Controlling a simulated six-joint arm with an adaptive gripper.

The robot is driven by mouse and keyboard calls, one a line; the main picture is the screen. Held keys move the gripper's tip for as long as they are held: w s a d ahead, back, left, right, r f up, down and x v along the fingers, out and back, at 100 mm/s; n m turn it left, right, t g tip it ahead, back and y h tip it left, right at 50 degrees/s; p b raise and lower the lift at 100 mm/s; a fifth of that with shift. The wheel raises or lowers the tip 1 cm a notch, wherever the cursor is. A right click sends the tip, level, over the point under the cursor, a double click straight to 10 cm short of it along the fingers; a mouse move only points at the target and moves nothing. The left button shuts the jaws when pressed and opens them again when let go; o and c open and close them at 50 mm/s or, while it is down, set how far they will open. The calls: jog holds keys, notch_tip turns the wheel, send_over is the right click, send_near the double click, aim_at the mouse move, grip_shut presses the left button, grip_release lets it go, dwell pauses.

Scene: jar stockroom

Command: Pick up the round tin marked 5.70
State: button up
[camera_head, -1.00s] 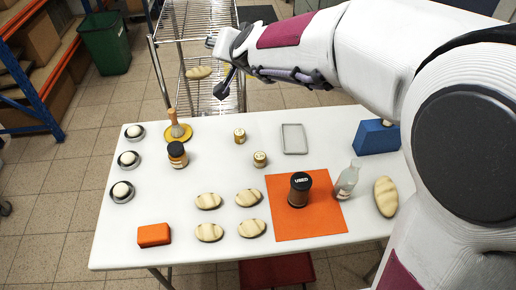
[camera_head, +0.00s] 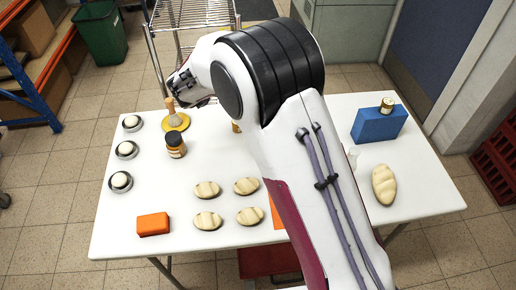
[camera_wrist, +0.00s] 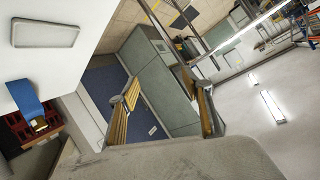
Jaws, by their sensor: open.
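One small round tin (camera_head: 387,105) with a gold-toned lid stands on top of the blue block (camera_head: 380,124) at the table's right. It also shows in the wrist view (camera_wrist: 39,124). A second small tin (camera_head: 236,127) is mostly hidden behind my arm near the table's middle. No price marking is legible, so I cannot tell which tin reads 5.70. My gripper (camera_head: 182,86) is over the back left of the table, above the brush, far from the tin on the block. Its yellow-padded fingers (camera_wrist: 163,108) are spread apart and empty in the wrist view.
A brush on a yellow dish (camera_head: 175,121), a dark-lidded jar (camera_head: 176,146), several bread rolls (camera_head: 207,189) and an orange block (camera_head: 153,224) stand at left. A larger loaf (camera_head: 384,185) lies at right. The grey tray (camera_wrist: 45,33) shows in the wrist view. My arm covers mid-table.

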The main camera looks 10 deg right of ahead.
jog(key=s+f+m+g+h, duration=0.1)
jog(key=s+f+g+h, duration=0.1)
jog(key=s+f, duration=0.2)
jog(key=s+d+f+m+g+h, duration=0.1)
jog(key=s+f+g+h, duration=0.1)
jog(key=f, duration=0.9)
jog(key=s+d+f+m+g+h, duration=0.1)
jog(key=s+f+g+h, duration=0.1)
jog(key=s+f+h, duration=0.2)
jog(key=shift+s+f, duration=0.65)
jog(key=shift+f, duration=0.3)
jog(key=shift+s+f, duration=0.65)
jog(key=shift+f, duration=0.3)
jog(key=shift+x, duration=1.25)
jog(key=shift+d+f, duration=0.1)
jog(key=shift+s+x, duration=0.1)
jog(key=shift+x, duration=1.15)
jog(key=shift+s+x, duration=0.15)
jog(key=shift+x, duration=1.1)
jog(key=shift+d, duration=0.1)
